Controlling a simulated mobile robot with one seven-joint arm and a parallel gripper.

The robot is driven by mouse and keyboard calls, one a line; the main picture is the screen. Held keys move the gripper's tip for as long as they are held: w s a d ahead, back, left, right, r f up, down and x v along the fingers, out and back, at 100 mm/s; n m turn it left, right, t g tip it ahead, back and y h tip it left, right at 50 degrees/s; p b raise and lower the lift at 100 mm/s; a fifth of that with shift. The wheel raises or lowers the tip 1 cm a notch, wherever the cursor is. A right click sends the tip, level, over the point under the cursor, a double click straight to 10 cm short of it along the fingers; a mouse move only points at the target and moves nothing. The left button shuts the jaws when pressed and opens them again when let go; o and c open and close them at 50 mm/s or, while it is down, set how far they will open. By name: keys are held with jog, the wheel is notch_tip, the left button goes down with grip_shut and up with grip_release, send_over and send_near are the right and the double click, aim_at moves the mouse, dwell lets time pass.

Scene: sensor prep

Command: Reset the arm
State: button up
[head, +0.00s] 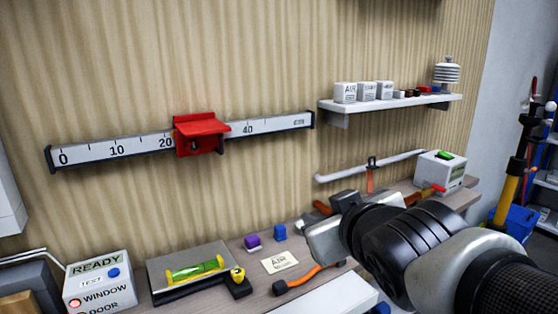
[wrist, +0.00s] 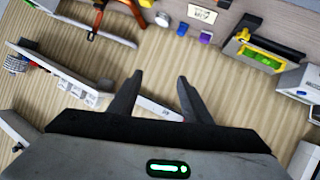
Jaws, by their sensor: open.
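My arm (head: 400,240) reaches in from the lower right in the head view, with its grey hand low over the bench in front of the wooden wall. My gripper (wrist: 160,80) is open and empty in the wrist view, its two dark fingers apart. Behind the fingers, apart from them as far as I can tell, a white strip shows that looks like the end of the wall scale. In the head view the fingertips are hard to make out. The scale (head: 100,151) is fixed to the wall with a red slider (head: 201,134) near its middle.
A wall shelf (head: 390,103) with white blocks hangs at the upper right. On the bench stand a READY box (head: 99,280), a green level (head: 195,270), purple (head: 252,241) and blue (head: 280,232) pieces, and an AIR card (head: 279,262). Open space lies before the upper wall.

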jog(key=s+d+f+m+g+h, duration=0.1)
jog(key=s+d+f+m+g, duration=0.25)
jog(key=s, duration=0.35)
jog(key=s+d+f+m+g+h, duration=0.1)
jog(key=s+d+f+m+g, duration=0.1)
jog(key=s+d+f+g, duration=0.25)
notch_tip(320, 180, up, 22)
jog(key=s+a+p, duration=0.2)
jog(key=p, duration=2)
jog(key=shift+t+p, duration=0.3)
jog(key=shift+p, duration=0.1)
